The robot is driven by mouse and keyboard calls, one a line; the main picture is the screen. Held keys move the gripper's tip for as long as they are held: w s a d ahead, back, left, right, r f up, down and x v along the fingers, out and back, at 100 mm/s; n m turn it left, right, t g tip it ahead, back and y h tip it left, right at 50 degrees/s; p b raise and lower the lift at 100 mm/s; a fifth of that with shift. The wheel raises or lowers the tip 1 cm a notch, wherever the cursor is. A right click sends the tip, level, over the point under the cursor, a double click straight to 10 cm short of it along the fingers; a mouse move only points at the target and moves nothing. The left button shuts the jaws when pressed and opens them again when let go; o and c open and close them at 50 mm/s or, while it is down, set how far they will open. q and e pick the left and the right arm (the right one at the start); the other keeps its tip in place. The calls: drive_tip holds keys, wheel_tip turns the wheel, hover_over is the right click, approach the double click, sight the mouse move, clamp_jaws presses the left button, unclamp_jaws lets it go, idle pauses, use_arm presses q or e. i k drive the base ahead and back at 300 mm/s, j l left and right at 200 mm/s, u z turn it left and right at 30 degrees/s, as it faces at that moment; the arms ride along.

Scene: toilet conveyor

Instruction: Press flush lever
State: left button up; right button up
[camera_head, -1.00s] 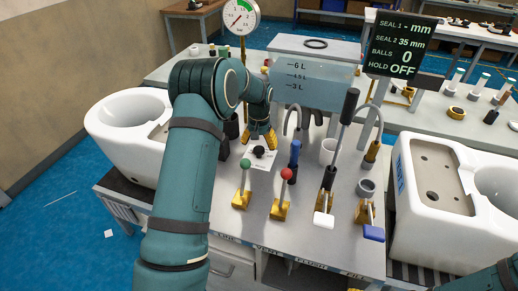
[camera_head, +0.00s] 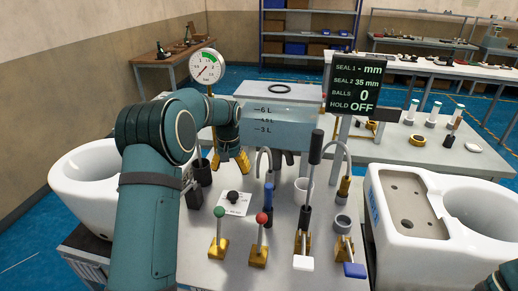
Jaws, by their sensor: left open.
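Several small levers stand in yellow brackets along the front of the grey bench: a green-ball lever (camera_head: 219,232), a red-ball lever (camera_head: 260,238), a white-paddle lever (camera_head: 303,262) and a blue-paddle lever (camera_head: 354,269). Their labels cannot be read now, so I cannot tell for certain which is the flush lever. My left gripper (camera_head: 240,163) has yellow fingers, open and empty, behind the black knob (camera_head: 233,197) on its white card. It is apart from the levers, beyond the green and red ones. My right gripper is out of view.
A clear water tank (camera_head: 285,128) stands behind the levers, with a dial gauge (camera_head: 206,68) to its left. A tall black handle (camera_head: 315,148) and a readout panel (camera_head: 355,88) rise on the right. White toilet bowls (camera_head: 405,215) flank the bench.

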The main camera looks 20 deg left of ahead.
sight(303, 263)
drive_tip(key=k+l, duration=0.8)
drive_tip(key=k, duration=0.05)
